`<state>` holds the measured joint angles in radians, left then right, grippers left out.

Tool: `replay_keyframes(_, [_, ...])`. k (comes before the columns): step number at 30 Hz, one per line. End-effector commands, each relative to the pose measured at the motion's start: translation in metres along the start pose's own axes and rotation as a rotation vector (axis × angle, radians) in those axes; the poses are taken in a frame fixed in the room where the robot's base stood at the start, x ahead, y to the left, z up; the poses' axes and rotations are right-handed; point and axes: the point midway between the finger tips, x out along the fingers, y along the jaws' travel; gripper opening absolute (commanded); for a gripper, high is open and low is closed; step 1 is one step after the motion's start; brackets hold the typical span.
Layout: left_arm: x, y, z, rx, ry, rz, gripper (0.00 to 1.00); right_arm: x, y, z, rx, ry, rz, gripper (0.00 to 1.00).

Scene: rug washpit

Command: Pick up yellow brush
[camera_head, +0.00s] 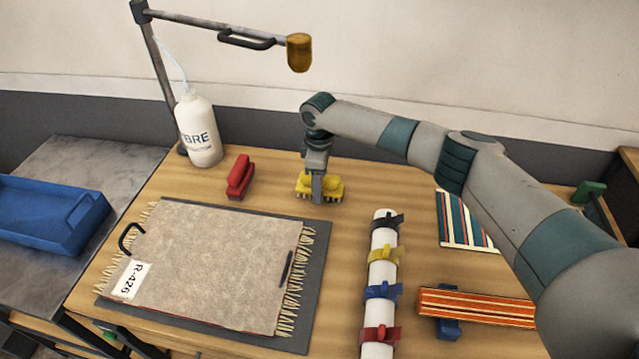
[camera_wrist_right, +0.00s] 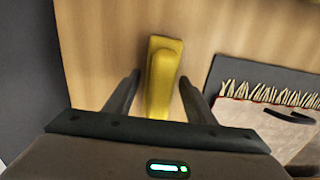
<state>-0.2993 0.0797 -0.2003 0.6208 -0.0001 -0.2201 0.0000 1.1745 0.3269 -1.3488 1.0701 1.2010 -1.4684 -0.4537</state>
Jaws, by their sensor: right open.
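The yellow brush (camera_head: 333,190) lies on the wooden table at the back, to the right of a red brush (camera_head: 240,176). My right gripper (camera_head: 318,192) points down over the yellow brush, and its arm comes in from the right. In the right wrist view the yellow brush (camera_wrist_right: 161,80) reaches in between the two open fingers (camera_wrist_right: 158,88), with a gap on each side. The near end of the brush is hidden behind the gripper body. My left gripper is not in view.
A rug sample (camera_head: 210,260) with fringes lies on a dark mat (camera_head: 318,240). A white bottle (camera_head: 198,130) and a lamp post (camera_head: 155,70) stand behind. A white roll (camera_head: 381,258) with coloured straps lies to the right. A blue tray (camera_head: 50,212) is far left.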

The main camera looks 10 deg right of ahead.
Motion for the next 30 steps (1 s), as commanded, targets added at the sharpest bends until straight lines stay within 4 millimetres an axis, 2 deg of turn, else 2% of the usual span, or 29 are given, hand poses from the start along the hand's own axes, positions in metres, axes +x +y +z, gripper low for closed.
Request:
replay_keyframes(5, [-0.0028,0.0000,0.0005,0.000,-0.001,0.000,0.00,0.0077,0.0003,0.0003,0.001,0.000,0.001,0.50])
replay_keyframes(17, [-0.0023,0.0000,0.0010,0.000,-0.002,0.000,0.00,0.0078,0.0003,0.0003,0.001,0.000,0.001,0.50])
replay_keyframes(22, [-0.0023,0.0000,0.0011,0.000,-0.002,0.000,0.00,0.0077,0.0003,0.0004,0.001,0.000,0.001,0.12])
replay_keyframes(23, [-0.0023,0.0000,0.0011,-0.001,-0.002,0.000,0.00,0.0077,0.0003,0.0003,0.001,0.000,0.001,0.09])
replay_keyframes(30, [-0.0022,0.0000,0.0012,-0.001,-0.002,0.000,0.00,0.0072,0.0005,0.0002,0.001,0.001,0.001,0.09])
